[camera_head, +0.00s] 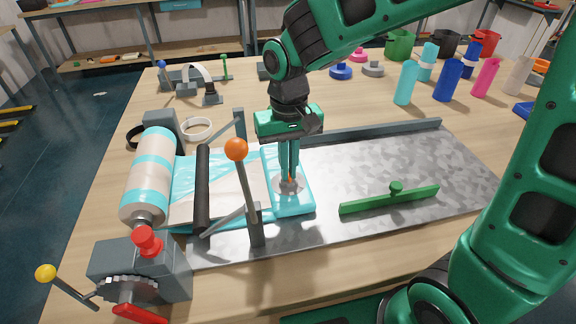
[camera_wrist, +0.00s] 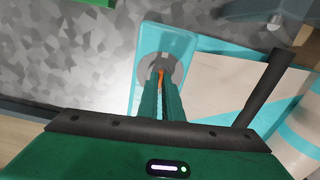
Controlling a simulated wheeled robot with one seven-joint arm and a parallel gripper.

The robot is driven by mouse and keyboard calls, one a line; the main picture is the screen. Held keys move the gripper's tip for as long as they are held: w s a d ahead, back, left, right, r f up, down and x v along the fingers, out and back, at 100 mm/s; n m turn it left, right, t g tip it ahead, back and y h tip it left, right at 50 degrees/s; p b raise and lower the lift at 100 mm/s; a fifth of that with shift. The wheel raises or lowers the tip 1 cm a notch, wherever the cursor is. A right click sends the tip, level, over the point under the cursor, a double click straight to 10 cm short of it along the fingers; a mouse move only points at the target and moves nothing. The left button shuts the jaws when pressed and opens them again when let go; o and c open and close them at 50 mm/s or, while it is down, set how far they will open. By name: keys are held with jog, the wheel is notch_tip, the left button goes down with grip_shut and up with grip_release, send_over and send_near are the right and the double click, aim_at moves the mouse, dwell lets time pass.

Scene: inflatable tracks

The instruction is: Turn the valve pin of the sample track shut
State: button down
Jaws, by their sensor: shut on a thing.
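The sample track (camera_head: 305,200) is a cyan and cream inflatable strip lying on the metal plate, fed from the striped roll (camera_head: 147,180) at the left. Near its end sits a round grey valve disc (camera_head: 276,187) with an orange valve pin at its middle. In the wrist view the disc (camera_wrist: 151,68) and the orange pin (camera_wrist: 161,73) show between and behind my fingers. My gripper (camera_head: 289,177) points straight down over the disc, its green fingers closed on the orange pin; it also shows in the wrist view (camera_wrist: 161,82). The fingers hide most of the pin.
A lever with an orange ball (camera_head: 236,149) stands upright just left of my gripper. A dark roller bar (camera_head: 203,190) crosses the track. A green bar with a knob (camera_head: 390,199) lies on the plate to the right. Bottles (camera_head: 447,80) stand at the back right.

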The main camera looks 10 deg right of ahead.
jog(key=shift+w+r+m, duration=0.1)
jog(key=shift+w+m, duration=0.15)
jog(key=shift+m, duration=0.35)
jog(key=c, duration=1.9)
grip_release()
jog(key=shift+s, duration=0.1)
jog(key=shift+c, duration=0.2)
notch_tip(320, 180, up, 11)
jog(key=shift+f, duration=0.2)
jog(key=shift+d, duration=0.1)
